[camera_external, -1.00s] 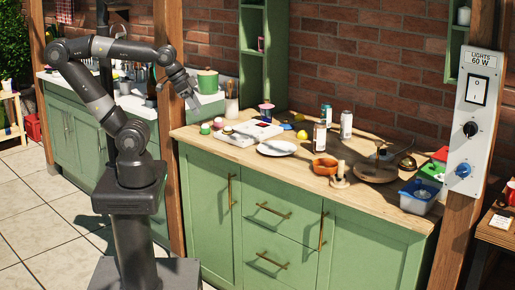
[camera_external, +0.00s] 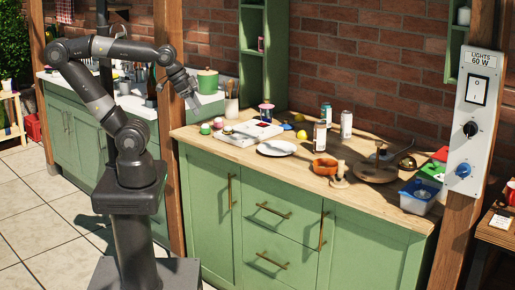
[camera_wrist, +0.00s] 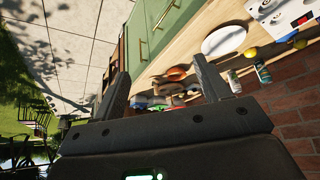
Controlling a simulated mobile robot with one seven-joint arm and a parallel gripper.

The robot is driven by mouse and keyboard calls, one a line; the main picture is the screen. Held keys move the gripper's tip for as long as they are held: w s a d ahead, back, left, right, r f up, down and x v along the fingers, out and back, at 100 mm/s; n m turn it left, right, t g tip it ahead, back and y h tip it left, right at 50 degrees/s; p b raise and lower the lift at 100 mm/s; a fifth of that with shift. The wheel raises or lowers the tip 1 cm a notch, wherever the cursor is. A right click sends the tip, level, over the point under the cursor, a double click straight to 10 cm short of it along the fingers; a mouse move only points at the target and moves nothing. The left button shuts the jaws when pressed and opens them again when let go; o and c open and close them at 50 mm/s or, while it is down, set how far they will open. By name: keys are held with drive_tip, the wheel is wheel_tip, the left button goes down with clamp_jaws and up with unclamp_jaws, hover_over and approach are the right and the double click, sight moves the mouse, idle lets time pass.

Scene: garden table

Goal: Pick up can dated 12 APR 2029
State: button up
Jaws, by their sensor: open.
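Three light-coloured cans stand upright on the wooden counter (camera_external: 240,152): a front can (camera_external: 320,136), a right can (camera_external: 346,125) and a rear one (camera_external: 326,113). Their dates are too small to read. Two cans show in the wrist view, one near the right finger (camera_wrist: 233,81) and one farther right (camera_wrist: 262,72). My gripper (camera_external: 192,98) is raised at the counter's left end, well apart from the cans. In the wrist view its two fingers (camera_wrist: 162,78) are spread with nothing held between them.
A brick wall (camera_external: 350,70) stands behind.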

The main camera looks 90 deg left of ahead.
drive_tip(key=shift+o, duration=0.4)
drive_tip(key=w+a+r+n, duration=0.15)
drive_tip(key=w+r, duration=0.25)
drive_tip(key=w, duration=0.6)
drive_tip(key=n+g+y, duration=0.2)
drive_tip(key=n, duration=0.2)
hover_over(320, 130)
drive_tip(key=s, duration=0.3)
wheel_tip(320, 130, down, 12)
drive_tip(key=shift+m+t, duration=0.25)
drive_tip(key=shift+t, duration=0.05)
drive_tip(key=x, duration=0.6)
drive_tip(key=a+x, duration=0.1)
drive_tip(key=x, duration=0.3)
drive_tip(key=shift+d, duration=0.1)
drive_tip(key=shift+c, duration=0.2)
